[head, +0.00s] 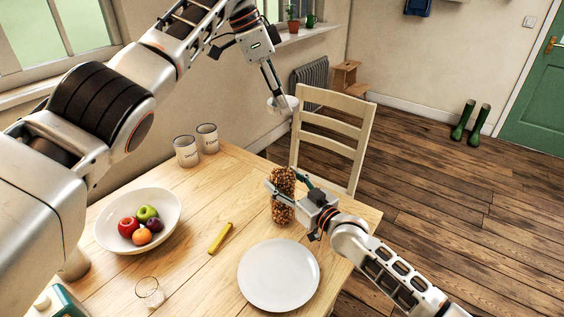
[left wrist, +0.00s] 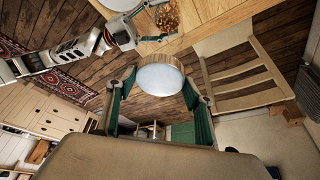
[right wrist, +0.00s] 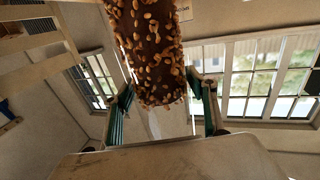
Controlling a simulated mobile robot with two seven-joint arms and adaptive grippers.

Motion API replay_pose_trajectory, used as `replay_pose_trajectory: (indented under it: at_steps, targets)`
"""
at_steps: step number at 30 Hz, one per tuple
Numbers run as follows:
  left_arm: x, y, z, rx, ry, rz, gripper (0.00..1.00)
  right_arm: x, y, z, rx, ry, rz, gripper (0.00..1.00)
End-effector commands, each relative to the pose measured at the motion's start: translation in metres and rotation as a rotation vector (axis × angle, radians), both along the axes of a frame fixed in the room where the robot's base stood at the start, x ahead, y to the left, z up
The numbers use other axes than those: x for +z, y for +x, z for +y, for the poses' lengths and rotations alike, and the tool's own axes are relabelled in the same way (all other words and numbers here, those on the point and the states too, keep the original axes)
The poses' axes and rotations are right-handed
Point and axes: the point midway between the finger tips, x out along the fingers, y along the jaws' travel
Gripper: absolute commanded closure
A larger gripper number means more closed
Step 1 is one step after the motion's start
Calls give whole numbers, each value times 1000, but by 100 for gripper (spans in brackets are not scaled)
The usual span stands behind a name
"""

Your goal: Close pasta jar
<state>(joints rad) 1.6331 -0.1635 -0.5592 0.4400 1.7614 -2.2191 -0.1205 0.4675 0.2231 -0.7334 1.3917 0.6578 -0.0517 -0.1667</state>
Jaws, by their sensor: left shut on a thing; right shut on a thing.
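The pasta jar (head: 283,205) stands upright on the table near its far right corner, filled with brown pieces. My right gripper (head: 284,190) is shut around its upper body. The jar (right wrist: 150,55) fills the top of the right wrist view between the fingers. In the left wrist view the jar's mouth (left wrist: 167,16) shows no lid on it. My left gripper (head: 278,92) is shut on a round pale lid (head: 283,104), held in the air above the jar and apart from it. The lid (left wrist: 160,79) shows a whitish face and a wooden rim between the left fingers.
A white plate (head: 278,275) lies in front of the jar. A banana (head: 220,238), a fruit bowl (head: 105,232), a glass (head: 149,292) and two labelled canisters (head: 186,151) stand left. A chair (head: 334,130) is close behind the jar.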

Motion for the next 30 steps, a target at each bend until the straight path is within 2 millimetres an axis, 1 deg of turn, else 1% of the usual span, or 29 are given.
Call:
replay_pose_trajectory:
  at_steps: [1,3,6,9,25,30]
  targets:
    - [-10,0,1,-1,-1,4,63,0,0,0,0,0,0,82]
    - [-19,0,1,-1,-2,4,63,0,0,0,0,0,0,82]
    - [-31,0,1,0,-2,5,63,0,0,0,0,0,0,82]
    - [-39,0,1,1,-2,6,63,0,0,0,0,0,0,82]
    - [-40,0,1,1,-2,6,63,0,0,0,-1,-1,0,82]
    - [-46,0,1,0,-2,6,63,0,0,0,-1,-1,0,82]
